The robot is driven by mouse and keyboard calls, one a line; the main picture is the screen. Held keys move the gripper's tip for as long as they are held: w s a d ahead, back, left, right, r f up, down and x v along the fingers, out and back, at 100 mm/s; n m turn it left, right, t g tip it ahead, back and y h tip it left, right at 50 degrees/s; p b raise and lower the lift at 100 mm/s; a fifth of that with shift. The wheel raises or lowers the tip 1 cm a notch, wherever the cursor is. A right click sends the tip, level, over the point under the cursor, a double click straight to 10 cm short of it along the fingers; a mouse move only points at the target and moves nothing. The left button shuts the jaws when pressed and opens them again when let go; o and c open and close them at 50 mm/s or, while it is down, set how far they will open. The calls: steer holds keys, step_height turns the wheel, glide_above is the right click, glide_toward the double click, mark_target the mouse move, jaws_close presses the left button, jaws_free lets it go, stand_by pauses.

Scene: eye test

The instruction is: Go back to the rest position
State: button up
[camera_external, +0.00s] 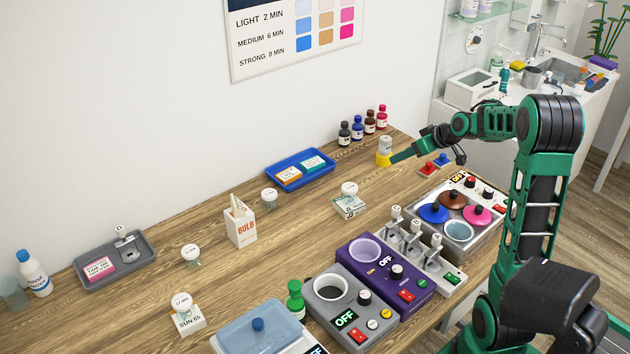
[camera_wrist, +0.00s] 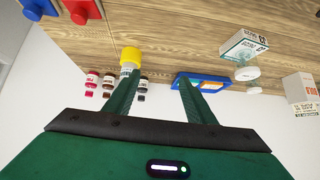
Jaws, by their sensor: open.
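My gripper (camera_external: 425,158) is at the far right end of the wooden table, at the end of my green arm, which reaches left from the right side. In the wrist view the two green fingers (camera_wrist: 158,78) are spread apart with nothing between them. A small white bottle (camera_external: 385,144) stands in a yellow holder (camera_external: 383,160) close by one fingertip. In the wrist view the yellow holder (camera_wrist: 130,56) shows just beyond the left fingertip; I cannot tell whether they touch.
Red and blue pieces (camera_external: 427,169) lie beside the gripper. A pot warmer (camera_external: 485,244), a purple unit (camera_external: 352,280) and a grey unit (camera_external: 318,310) line the front edge.

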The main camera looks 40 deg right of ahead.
steer(key=s+a+m+g, duration=0.2)
steer(key=s+a, duration=0.1)
steer(key=s, duration=0.8)
steer(key=s+a+f+m+g, duration=0.1)
steer(key=s+a+m+g, duration=0.1)
steer(key=s, duration=0.9)
steer(key=s+a+f+m+g, duration=0.1)
steer(key=s+a+m+g, duration=0.1)
steer(key=s+a, duration=0.4)
steer(key=shift+s+a+f+g+h, duration=0.15)
steer(key=shift+s+g, duration=0.15)
steer(key=shift+s, duration=0.5)
steer(key=shift+s+d+g+h, duration=0.1)
steer(key=shift+s+g, duration=0.2)
steer(key=shift+s, duration=0.55)
steer(key=shift+s+a+f+g+h, duration=0.15)
steer(key=shift+s+g, duration=0.15)
steer(key=shift+s, duration=0.5)
steer(key=shift+m+g, duration=0.3)
steer(key=shift+g, duration=0.2)
steer(key=s, duration=0.1)
steer(key=s+a+f, duration=0.1)
steer(key=s+f, duration=0.1)
steer(key=s, duration=0.1)
steer(key=shift+a+f, duration=0.25)
steer(key=shift+a, duration=0.05)
